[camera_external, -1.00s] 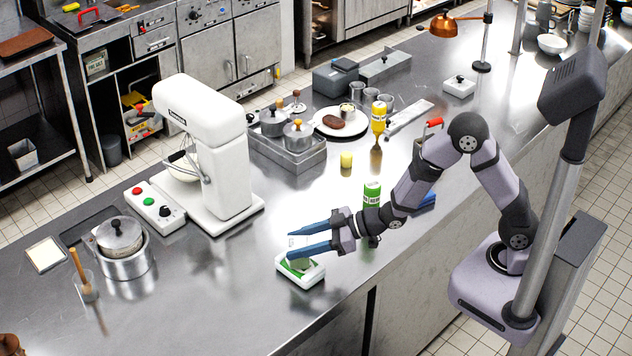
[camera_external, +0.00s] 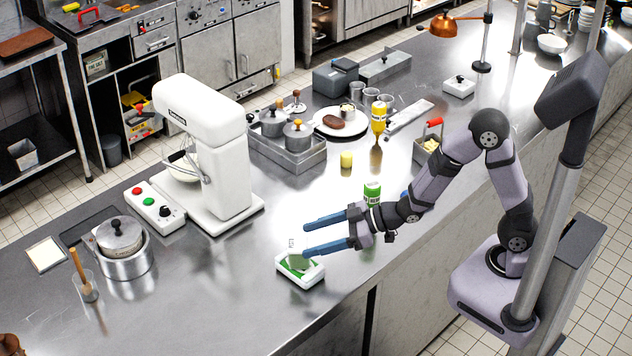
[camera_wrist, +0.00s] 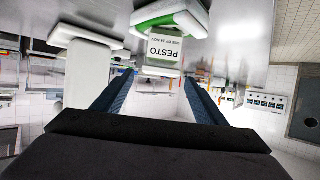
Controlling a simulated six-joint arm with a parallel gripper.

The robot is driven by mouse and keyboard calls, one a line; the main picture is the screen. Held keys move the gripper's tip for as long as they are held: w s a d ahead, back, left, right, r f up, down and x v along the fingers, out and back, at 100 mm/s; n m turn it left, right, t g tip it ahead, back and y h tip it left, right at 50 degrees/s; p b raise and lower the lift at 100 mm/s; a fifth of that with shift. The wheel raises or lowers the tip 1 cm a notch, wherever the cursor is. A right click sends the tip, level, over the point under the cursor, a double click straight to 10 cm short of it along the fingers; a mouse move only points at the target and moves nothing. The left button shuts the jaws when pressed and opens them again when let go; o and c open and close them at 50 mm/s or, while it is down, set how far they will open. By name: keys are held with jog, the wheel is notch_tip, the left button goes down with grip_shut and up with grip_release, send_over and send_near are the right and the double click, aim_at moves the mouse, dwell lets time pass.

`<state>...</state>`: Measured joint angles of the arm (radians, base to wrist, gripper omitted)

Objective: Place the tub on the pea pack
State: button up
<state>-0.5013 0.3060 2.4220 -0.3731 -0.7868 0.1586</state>
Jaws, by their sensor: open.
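The pea pack (camera_external: 312,279) is a low white block with green on top, lying near the front edge of the counter. The tub (camera_external: 297,262), pale and partly see-through, stands on top of it. In the wrist view, which is upside down, the tub (camera_wrist: 165,50) shows a white PESTO label and rests against the green-and-white pack (camera_wrist: 150,17). My gripper (camera_external: 304,238) is open and empty. Its blue fingers are up and to the right of the tub; in the wrist view they (camera_wrist: 158,82) point toward it with nothing between them.
Counter left of the pack is clear.

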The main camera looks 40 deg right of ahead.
jog(key=b+v, duration=0.7)
jog(key=shift+s+d+b, duration=0.2)
jog(key=shift+b, duration=0.15)
jog(key=shift+r, duration=0.15)
dwell(0.5)
